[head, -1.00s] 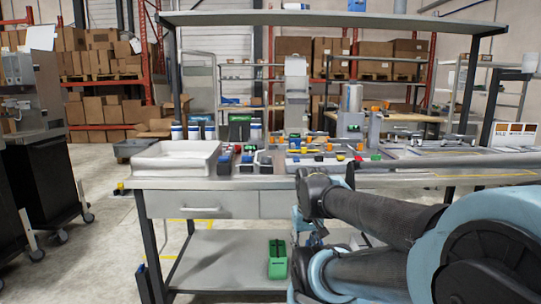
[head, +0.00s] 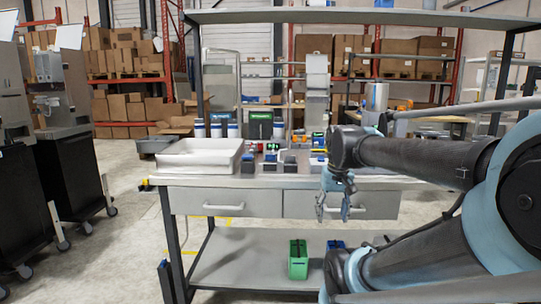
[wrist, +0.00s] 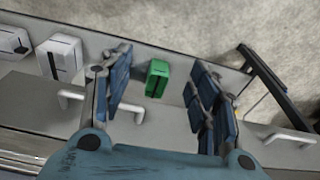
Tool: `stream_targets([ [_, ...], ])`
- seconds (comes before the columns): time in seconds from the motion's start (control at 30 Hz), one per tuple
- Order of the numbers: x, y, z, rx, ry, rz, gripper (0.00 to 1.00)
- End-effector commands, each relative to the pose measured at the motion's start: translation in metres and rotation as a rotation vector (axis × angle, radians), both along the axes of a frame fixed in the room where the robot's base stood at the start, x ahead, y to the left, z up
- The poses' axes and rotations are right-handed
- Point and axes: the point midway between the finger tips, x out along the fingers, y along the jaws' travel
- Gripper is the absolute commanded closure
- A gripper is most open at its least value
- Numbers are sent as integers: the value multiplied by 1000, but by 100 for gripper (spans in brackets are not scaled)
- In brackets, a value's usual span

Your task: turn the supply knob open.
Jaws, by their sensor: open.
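I cannot make out the supply knob in either view. Several small coloured devices (head: 272,152) stand on the workbench top (head: 230,181) in the head view, too small to tell apart. My arm hides the bench's right part. My gripper (head: 333,212) hangs fingers-down in front of the right drawer, below the bench top. In the wrist view, my gripper (wrist: 163,95) has its blue finger pads wide apart with nothing between them; a green box (wrist: 157,78) shows beyond the gap.
A white tray (head: 198,158) sits at the bench's left end. White drawer handles (head: 224,207) stick out in front. The green box (head: 298,259) stands on the lower shelf (head: 240,262). Black carts (head: 75,190) stand at left, with open floor between.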

Motion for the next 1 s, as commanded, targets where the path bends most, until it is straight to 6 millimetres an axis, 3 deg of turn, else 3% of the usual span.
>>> stream_targets([
  [0.03, 15, 6, 22, 3, 7, 3, 45],
  [0.1, 33, 14, 47, 5, 17, 0, 45],
  [0.5, 137, 73, 172, 11, 77, -17, 45],
  [0.8, 209, 134, 245, 4, 122, -30, 45],
  [1.0, 244, 172, 276, -2, 145, -39, 45],
])
